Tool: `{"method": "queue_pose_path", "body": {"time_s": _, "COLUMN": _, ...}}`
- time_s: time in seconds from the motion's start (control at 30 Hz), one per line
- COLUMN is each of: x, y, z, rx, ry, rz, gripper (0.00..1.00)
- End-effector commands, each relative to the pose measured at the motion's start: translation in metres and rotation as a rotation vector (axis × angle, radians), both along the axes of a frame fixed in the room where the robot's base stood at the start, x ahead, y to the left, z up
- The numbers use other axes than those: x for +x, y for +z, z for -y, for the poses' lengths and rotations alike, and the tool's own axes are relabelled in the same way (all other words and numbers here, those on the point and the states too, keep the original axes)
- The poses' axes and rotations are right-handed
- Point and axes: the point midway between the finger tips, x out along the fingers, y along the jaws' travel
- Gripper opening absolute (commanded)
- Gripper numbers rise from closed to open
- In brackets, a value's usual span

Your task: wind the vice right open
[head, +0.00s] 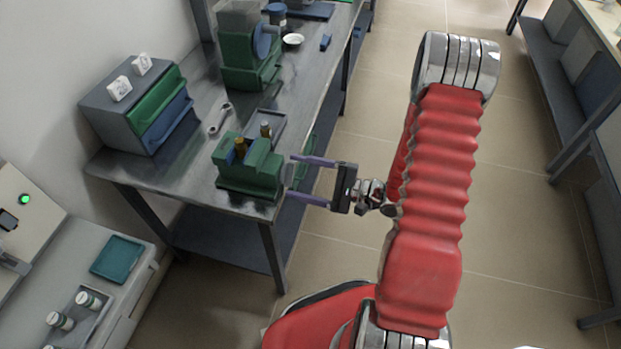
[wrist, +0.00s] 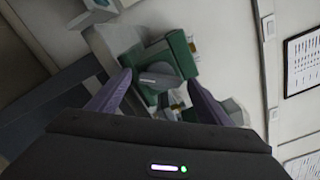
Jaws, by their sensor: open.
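The green vice body shows behind (wrist: 178,50). The jaw gap is not clear.
The steel bench (head: 192,172) holds a wrench (head: 219,119), a drawer cabinet (head: 118,115), a small tray (head: 279,123) and a green machine with a blue wheel (head: 262,40). A white bowl (head: 293,40) sits farther back. The tiled floor (head: 345,270) right of the bench is clear.

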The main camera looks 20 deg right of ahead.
Motion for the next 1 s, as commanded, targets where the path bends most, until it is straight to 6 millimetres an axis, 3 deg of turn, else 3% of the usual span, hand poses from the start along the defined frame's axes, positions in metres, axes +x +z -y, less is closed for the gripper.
{"method": "queue_pose_path", "body": {"time_s": 0.27, "x": -0.01, "y": 0.0, "z": 0.016, "rx": 0.0, "ry": -0.004, "rz": 0.0, "gripper": 0.72}}
{"method": "queue_pose_path", "body": {"time_s": 1.0, "x": -0.066, "y": -0.001, "z": 0.094, "rx": -0.001, "ry": -0.004, "rz": 0.0, "gripper": 0.72}}
